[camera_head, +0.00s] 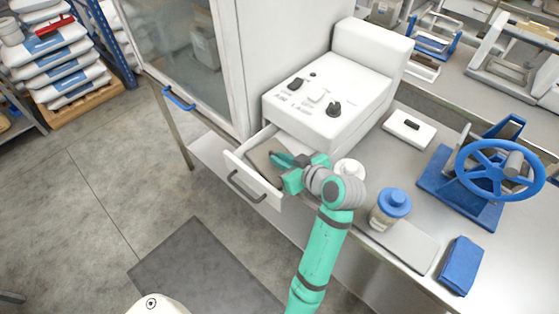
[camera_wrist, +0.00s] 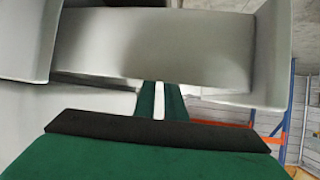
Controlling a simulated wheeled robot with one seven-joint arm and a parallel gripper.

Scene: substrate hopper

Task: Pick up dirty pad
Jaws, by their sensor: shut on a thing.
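The dirty pad (camera_head: 262,158), flat and brownish grey, lies in the open white drawer (camera_head: 236,165) below the white machine. My green gripper (camera_head: 283,162) reaches into the drawer from the right, its fingers at the pad's right side. It is shut on the pad, though the arm hides much of the contact. In the wrist view, the two fingers (camera_wrist: 160,101) point ahead with a narrow light gap between them. A broad pale panel (camera_wrist: 150,42) fills the space beyond; the pad is not clear there.
The white machine (camera_head: 325,95) stands behind the drawer. A blue-lidded jar (camera_head: 388,210), a folded blue cloth (camera_head: 460,265) and a blue handwheel device (camera_head: 497,172) occupy the bench at right. A glass-doored cabinet (camera_head: 180,45) is at left. The floor left of the drawer is open.

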